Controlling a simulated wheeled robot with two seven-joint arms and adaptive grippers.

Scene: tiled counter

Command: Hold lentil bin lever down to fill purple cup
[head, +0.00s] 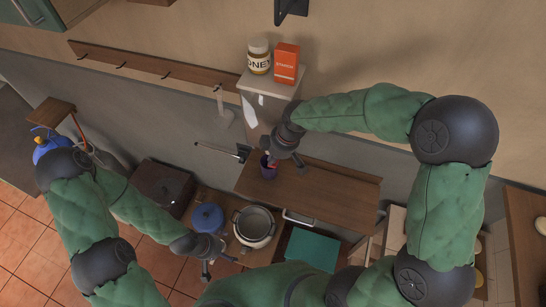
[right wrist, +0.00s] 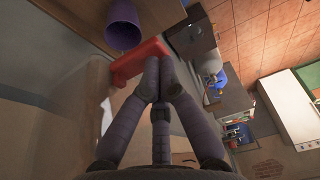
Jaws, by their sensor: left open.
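The purple cup (head: 268,168) stands on the wooden counter, below the pale bin (head: 265,112) on the wall side. It also shows in the right wrist view (right wrist: 123,26), beside the red lever (right wrist: 138,62). My right gripper (head: 271,160) is at the front of the bin, just above the cup. In the right wrist view its fingers (right wrist: 160,72) come together at the lever and overlap its end; I cannot tell whether they press on it. No lentils can be made out. My left gripper (head: 211,266) is open and empty, low and away from the bin.
A honey jar (head: 259,57) and an orange-red box (head: 286,62) stand on the bin. A blue pot (head: 208,217) and a steel pot (head: 254,224) are near my left gripper. The wooden counter (head: 325,196) is clear right of the cup.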

